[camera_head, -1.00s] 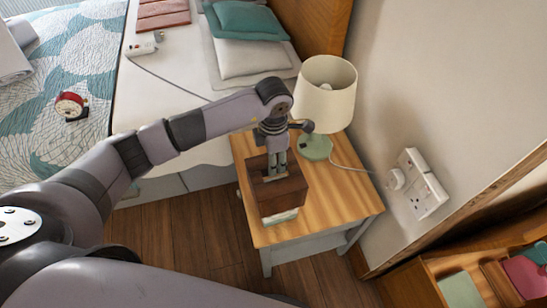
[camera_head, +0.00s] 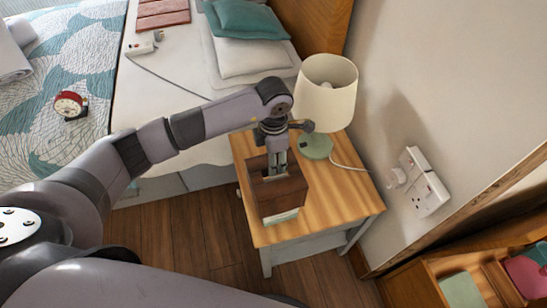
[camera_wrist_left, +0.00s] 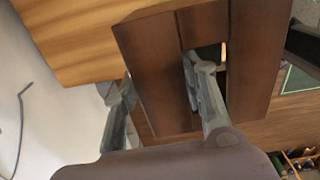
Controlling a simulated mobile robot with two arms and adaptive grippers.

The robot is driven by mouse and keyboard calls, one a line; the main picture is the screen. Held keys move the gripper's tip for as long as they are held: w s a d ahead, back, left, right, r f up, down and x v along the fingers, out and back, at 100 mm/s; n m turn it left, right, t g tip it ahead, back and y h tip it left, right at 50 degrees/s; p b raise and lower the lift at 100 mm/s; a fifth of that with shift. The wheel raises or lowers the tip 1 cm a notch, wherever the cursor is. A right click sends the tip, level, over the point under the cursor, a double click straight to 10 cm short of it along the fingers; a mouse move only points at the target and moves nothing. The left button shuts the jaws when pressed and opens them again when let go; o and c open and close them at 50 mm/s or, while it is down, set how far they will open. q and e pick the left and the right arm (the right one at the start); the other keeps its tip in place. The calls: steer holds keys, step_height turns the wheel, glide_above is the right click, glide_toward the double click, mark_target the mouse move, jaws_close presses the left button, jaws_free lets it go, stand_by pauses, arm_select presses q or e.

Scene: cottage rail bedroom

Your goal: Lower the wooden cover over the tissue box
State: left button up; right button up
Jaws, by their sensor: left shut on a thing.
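The dark brown wooden cover (camera_head: 283,197) is held upright above the nightstand top in the head view. My left gripper (camera_head: 278,171) is shut on it from above, with its fingers at the slot in the cover's top. In the left wrist view the cover (camera_wrist_left: 160,72) fills the middle, and one finger of my left gripper (camera_wrist_left: 165,95) reaches into the slot while the other lies outside its edge. The tissue box (camera_head: 281,216) shows as a pale green and white strip below the cover's near side; the rest of it is hidden. My right gripper is not in view.
The bed (camera_head: 165,120) lies to the left.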

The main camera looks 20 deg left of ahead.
arm_select(q)
steer(key=shift+f+b, duration=0.95)
steer(key=shift+f, duration=0.25)
stand_by(0.3)
steer(key=shift+f+b, duration=2)
steer(key=shift+f, duration=0.2)
steer(key=shift+f, duration=0.2)
